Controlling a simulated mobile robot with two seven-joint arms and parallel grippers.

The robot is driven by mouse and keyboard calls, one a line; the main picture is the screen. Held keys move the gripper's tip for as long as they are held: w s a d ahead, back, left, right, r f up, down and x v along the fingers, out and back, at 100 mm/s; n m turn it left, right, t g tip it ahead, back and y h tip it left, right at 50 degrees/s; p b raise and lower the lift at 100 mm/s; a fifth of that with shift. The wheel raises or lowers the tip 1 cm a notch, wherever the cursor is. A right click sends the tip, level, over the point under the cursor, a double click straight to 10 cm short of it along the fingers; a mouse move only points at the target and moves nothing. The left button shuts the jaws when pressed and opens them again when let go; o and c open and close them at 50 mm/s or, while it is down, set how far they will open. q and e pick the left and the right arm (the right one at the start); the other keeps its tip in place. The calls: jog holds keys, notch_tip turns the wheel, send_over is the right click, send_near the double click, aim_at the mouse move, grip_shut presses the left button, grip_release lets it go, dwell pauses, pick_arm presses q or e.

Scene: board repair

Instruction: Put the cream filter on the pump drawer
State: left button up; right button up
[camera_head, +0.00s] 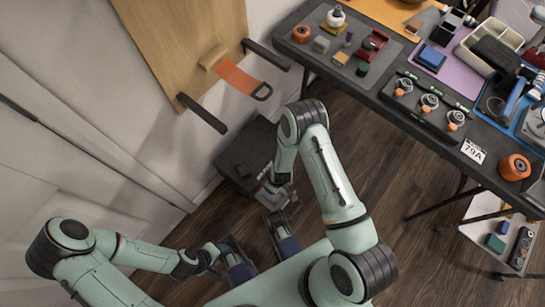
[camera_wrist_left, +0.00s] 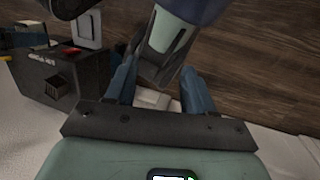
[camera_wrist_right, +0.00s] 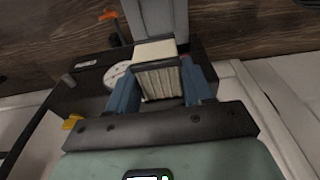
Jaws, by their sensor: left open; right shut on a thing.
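The cream filter (camera_wrist_right: 160,82), a pleated block with a pale frame, is between the blue fingers of my right gripper (camera_wrist_right: 162,92), which is shut on it. In the head view my right gripper (camera_head: 272,192) is low beside the black pump box (camera_head: 246,152). In the right wrist view the dark box (camera_wrist_right: 92,88) lies around and behind the filter. The left wrist view shows the pump box (camera_wrist_left: 55,88) with a vent and a red part on top. I cannot make out the drawer clearly. My left gripper (camera_head: 218,254) is open and empty, away from the box.
A workbench (camera_head: 395,100) crowded with parts stands at upper right.

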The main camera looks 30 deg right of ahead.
notch_tip(320, 180, down, 10)
jog(key=shift+r+b, duration=0.1)
jog(key=shift+b, duration=1.1)
notch_tip(320, 180, down, 5)
jog(key=shift+r+b, duration=0.2)
jog(key=shift+b, duration=0.55)
pick_arm(q)
jog(key=w+a+f+t+y, duration=0.1)
jog(key=w+a+f+t, duration=0.1)
jog(key=w+f, duration=0.3)
jog(key=shift+w+a+n, duration=0.3)
jog(key=shift+w+a, duration=0.3)
jog(key=shift+w, duration=0.25)
jog(key=shift+f, duration=0.1)
pick_arm(e)
jog(key=shift+f, duration=0.1)
jog(key=shift+f, duration=0.15)
jog(key=o, duration=1)
pick_arm(q)
jog(key=shift+w+a+f, duration=0.1)
jog(key=shift+w+f, duration=0.05)
jog(key=shift+w, duration=0.05)
